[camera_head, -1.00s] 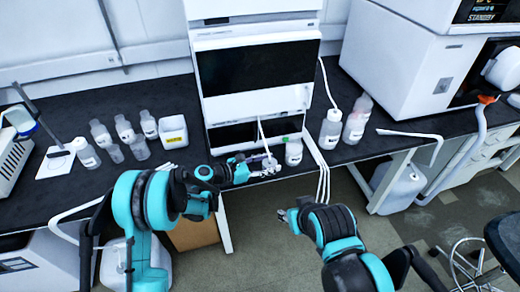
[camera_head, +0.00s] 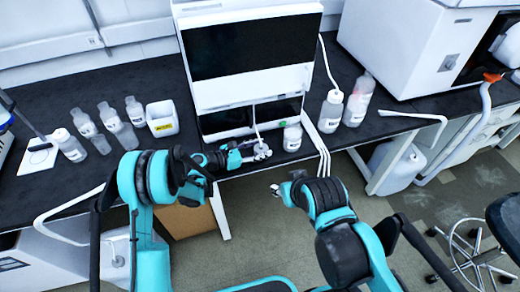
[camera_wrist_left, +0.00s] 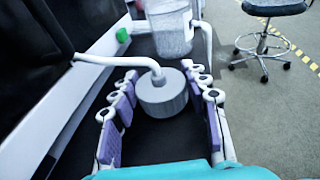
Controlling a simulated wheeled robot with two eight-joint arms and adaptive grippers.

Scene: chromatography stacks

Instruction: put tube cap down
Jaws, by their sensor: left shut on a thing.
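My left gripper (camera_head: 260,152) is at the front edge of the bench, below the tall white instrument. In the left wrist view its purple-padded fingers lie on both sides of the grey, round tube cap (camera_wrist_left: 162,94), and it is shut on the cap. A white tube (camera_wrist_left: 112,62) runs into the top of the cap from the left. The labelled bottle (camera_head: 292,137) stands just right of the gripper; a clear vessel (camera_wrist_left: 168,30) shows beyond the cap in the wrist view. My right gripper (camera_head: 277,190) hangs in front of the bench, its fingers too small to judge.
The white instrument (camera_head: 222,50) rises behind the gripper. Two bottles (camera_head: 330,112) (camera_head: 356,100) stand to its right. Several bottles and a white box (camera_head: 162,120) stand to the left.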

